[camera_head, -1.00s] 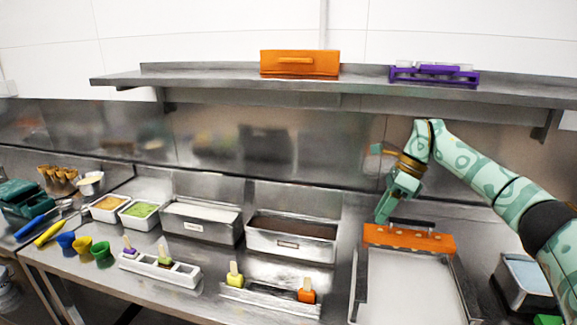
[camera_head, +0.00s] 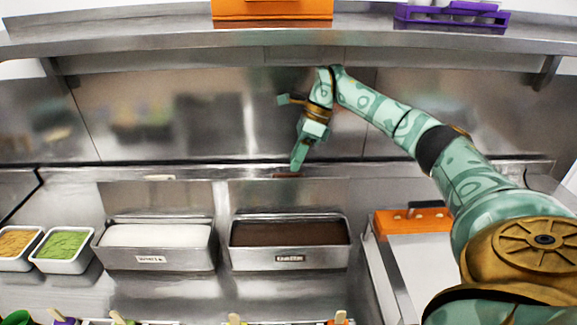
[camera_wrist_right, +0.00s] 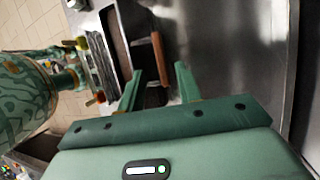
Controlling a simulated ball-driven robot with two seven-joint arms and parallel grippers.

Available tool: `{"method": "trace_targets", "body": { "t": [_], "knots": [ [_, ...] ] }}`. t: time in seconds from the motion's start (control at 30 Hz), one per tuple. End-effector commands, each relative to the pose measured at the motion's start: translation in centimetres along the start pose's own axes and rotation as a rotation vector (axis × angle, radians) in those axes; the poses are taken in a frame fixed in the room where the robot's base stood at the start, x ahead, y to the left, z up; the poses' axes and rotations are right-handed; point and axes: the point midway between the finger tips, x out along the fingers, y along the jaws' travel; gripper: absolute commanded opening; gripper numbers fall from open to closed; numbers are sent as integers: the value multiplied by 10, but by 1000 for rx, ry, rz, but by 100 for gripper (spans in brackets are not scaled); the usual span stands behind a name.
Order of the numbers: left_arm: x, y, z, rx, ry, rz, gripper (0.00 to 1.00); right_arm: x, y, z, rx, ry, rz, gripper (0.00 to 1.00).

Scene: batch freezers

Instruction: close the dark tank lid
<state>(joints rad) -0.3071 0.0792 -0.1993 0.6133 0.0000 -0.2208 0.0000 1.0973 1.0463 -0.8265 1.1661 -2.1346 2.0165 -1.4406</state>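The dark tank (camera_head: 290,257) is a steel tub with dark brown content, open at the top and labelled on its front. Its steel lid (camera_head: 255,196) stands raised behind it, with a brown handle (camera_head: 287,175) along its top edge. My right gripper (camera_head: 297,168) points down at this handle. In the right wrist view the gripper (camera_wrist_right: 157,68) has its two fingers apart, and the brown handle (camera_wrist_right: 157,55) lies between or just beyond the fingertips. I cannot tell whether they touch. My left gripper is not in view.
The white tank (camera_head: 155,258) stands left of the dark tank, with its own raised lid (camera_head: 145,196). A steel shelf (camera_head: 180,35) runs above, carrying an orange box (camera_head: 272,9) and a purple rack (camera_head: 450,17). An orange piece (camera_head: 412,221) lies to the right.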

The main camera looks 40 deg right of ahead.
Motion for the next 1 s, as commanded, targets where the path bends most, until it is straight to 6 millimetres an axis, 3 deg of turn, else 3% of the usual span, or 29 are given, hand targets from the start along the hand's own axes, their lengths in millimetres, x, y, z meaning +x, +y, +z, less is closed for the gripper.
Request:
{"method": "trace_targets", "body": {
  "t": [0.2, 0.5, 0.63, 1.0],
  "knots": [
    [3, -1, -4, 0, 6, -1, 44, 28, 0, 0, 0, 0, 1, 35],
    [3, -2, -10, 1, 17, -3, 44, 31, 0, 0, 0, -1, -1, 35],
    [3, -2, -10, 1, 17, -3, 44, 31, 0, 0, 0, -1, -1, 1],
    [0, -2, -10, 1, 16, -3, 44, 29, 2, 0, -11, 1, -27, 0]
  ]
}}
